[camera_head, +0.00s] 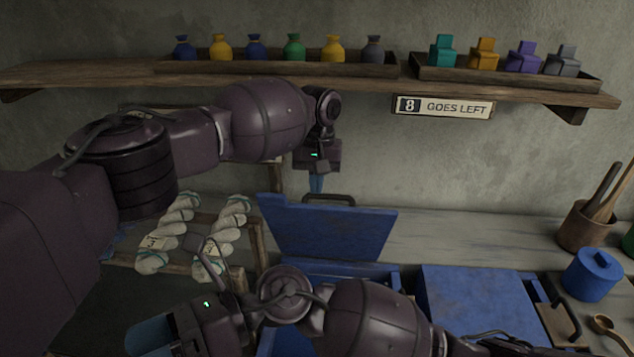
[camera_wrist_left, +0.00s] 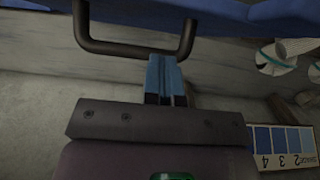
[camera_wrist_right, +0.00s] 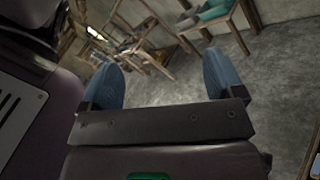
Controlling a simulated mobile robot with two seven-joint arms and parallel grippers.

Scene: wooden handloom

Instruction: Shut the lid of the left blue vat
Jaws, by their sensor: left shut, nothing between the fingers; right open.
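The left blue vat (camera_head: 352,272) stands on the bench with its blue lid (camera_head: 330,232) raised, tilted up at the back. A dark handle (camera_head: 328,199) shows at the lid's upper edge. My left gripper (camera_head: 316,186) is shut and empty, pointing down just by that handle. In the left wrist view the closed blue fingers (camera_wrist_left: 165,62) are at the bar of the handle (camera_wrist_left: 135,53); I cannot tell if they touch. My right gripper (camera_wrist_right: 168,75) is open and empty, low at the front left in the head view. My right arm hides the vat's front.
A second blue vat with a shut lid (camera_head: 478,295) stands to the right. White yarn skeins (camera_head: 168,235) lie on a rack at left. A blue jar (camera_head: 593,272) and a tool crock (camera_head: 585,225) are at far right. A shelf (camera_head: 330,75) with bottles runs above.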

